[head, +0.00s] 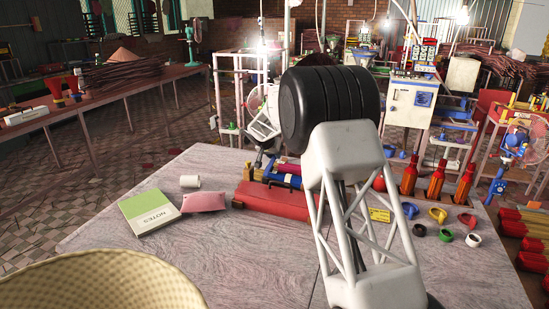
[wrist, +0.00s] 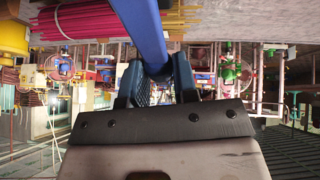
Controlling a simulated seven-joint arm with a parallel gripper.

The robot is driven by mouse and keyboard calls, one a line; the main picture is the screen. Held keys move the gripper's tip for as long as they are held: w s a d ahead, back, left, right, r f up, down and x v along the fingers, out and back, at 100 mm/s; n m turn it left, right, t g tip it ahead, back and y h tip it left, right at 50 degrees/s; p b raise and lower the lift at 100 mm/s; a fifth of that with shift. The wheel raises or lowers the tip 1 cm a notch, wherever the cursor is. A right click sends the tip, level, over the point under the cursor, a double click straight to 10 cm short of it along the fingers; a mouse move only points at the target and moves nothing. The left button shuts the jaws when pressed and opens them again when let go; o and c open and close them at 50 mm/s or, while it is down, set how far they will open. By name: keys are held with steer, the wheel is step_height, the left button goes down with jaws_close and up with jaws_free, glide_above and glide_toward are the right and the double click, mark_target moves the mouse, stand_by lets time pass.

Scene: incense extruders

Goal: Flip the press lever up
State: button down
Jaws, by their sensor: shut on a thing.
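In the wrist view, my gripper (wrist: 158,72) has its two dark fingers closed around a blue bar (wrist: 146,32), which looks like the press lever. The bar runs from between the fingers to the top edge of the picture. What it is fixed to is not clear in this view.
The table (head: 250,250) holds a green and white notebook (head: 150,212), a pink pouch (head: 204,201), a red case (head: 270,203) and red-orange bottles (head: 436,180). A woven basket (head: 95,285) is at the front left. Pink sticks (wrist: 80,22) show in the wrist view.

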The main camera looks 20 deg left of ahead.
mark_target(273, 158)
steer(key=shift+s+r+t, duration=0.45)
steer(key=shift+r+t, duration=0.25)
steer(key=shift+r, duration=0.05)
steer(key=shift+s+r+t, duration=0.4)
steer(key=shift+r+t, duration=0.3)
steer(key=shift+r, duration=0.05)
steer(key=shift+s+r+t, duration=1.05)
steer(key=shift+s+t, duration=0.05)
steer(key=shift+t, duration=0.3)
steer(key=shift+s+r+m+t, duration=0.2)
steer(key=shift+s+r+t, duration=0.3)
steer(key=shift+s+t, duration=0.4)
steer(key=shift+s+r+m+t, duration=0.2)
steer(key=shift+s+r+t, duration=0.3)
steer(key=shift+s+t, duration=0.35)
steer(key=shift+s+r+t+h, duration=0.15)
steer(key=shift+s+t+h, duration=0.05)
steer(key=shift+s+t, duration=0.45)
steer(key=shift+s+r+t+h, duration=0.15)
steer(key=shift+s+t+h, duration=0.05)
steer(key=shift+s+t, duration=0.35)
